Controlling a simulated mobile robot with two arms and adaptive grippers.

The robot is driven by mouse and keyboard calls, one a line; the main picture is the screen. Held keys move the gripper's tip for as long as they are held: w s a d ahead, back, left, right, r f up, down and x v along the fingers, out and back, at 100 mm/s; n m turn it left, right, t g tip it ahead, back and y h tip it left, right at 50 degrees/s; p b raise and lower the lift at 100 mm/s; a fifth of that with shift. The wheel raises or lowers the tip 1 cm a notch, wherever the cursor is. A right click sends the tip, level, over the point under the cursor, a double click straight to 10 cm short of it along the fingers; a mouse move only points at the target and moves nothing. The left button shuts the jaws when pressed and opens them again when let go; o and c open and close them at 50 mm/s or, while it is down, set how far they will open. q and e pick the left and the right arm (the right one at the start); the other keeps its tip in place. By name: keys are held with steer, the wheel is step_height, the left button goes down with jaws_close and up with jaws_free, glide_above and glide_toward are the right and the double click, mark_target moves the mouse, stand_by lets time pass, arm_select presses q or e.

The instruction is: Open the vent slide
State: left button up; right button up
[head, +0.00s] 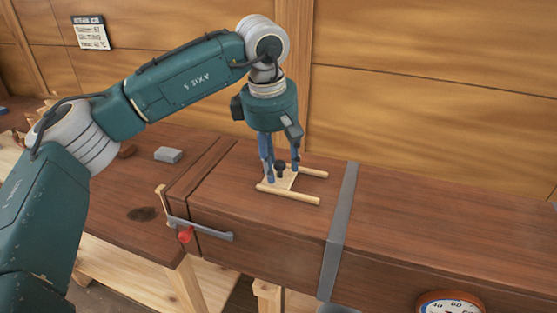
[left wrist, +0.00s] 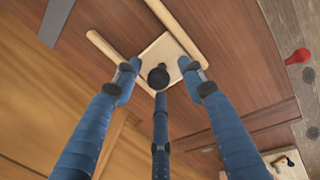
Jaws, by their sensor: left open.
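The vent slide (head: 287,183) is a small pale wooden plate with a black knob (head: 280,168). It lies between two pale rails on top of the long brown wooden box, at their left end in the head view. Bare box top shows between the rails to its right; no hole shows. My left gripper (head: 282,176) points down over the plate, its blue fingers open around the knob. In the left wrist view the knob (left wrist: 158,77) sits between the three fingers (left wrist: 160,74), with no clear grip on it. My right gripper is out of view.
A grey metal band (head: 342,225) crosses the box right of the rails. A lever with a red knob (head: 185,235) is at the box's left end. A round gauge (head: 450,303) is at the front. A grey block (head: 168,155) lies on the bench at left.

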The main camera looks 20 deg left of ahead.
arm_select(q)
jaws_close()
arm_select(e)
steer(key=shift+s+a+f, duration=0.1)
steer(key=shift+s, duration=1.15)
